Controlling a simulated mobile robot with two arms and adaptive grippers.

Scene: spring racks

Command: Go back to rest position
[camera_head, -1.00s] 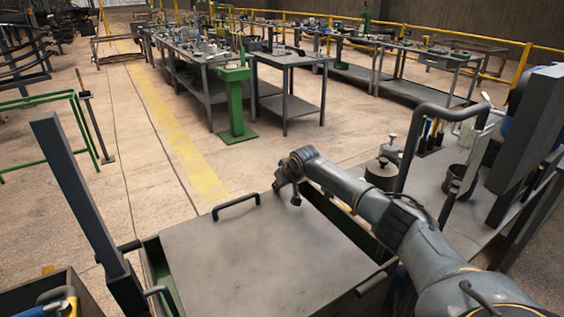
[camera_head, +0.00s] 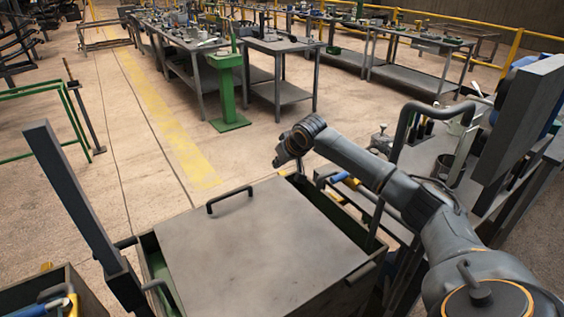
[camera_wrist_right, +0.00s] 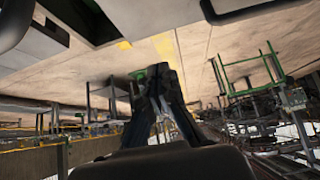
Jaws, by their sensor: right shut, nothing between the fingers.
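My right gripper (camera_head: 284,158) is at the end of my raised right arm, which comes in from the lower right in the head view. It is above the far right corner of a grey metal lid (camera_head: 255,250) and apart from it. In the right wrist view, the fingers of my right gripper (camera_wrist_right: 156,72) are closed together with nothing held. My left gripper is not in view.
The lid has a dark handle (camera_head: 229,200) and covers a green box. A workbench with several tools (camera_head: 455,165) stands close on the right. A green pedestal (camera_head: 229,95) and workbenches stand farther back.

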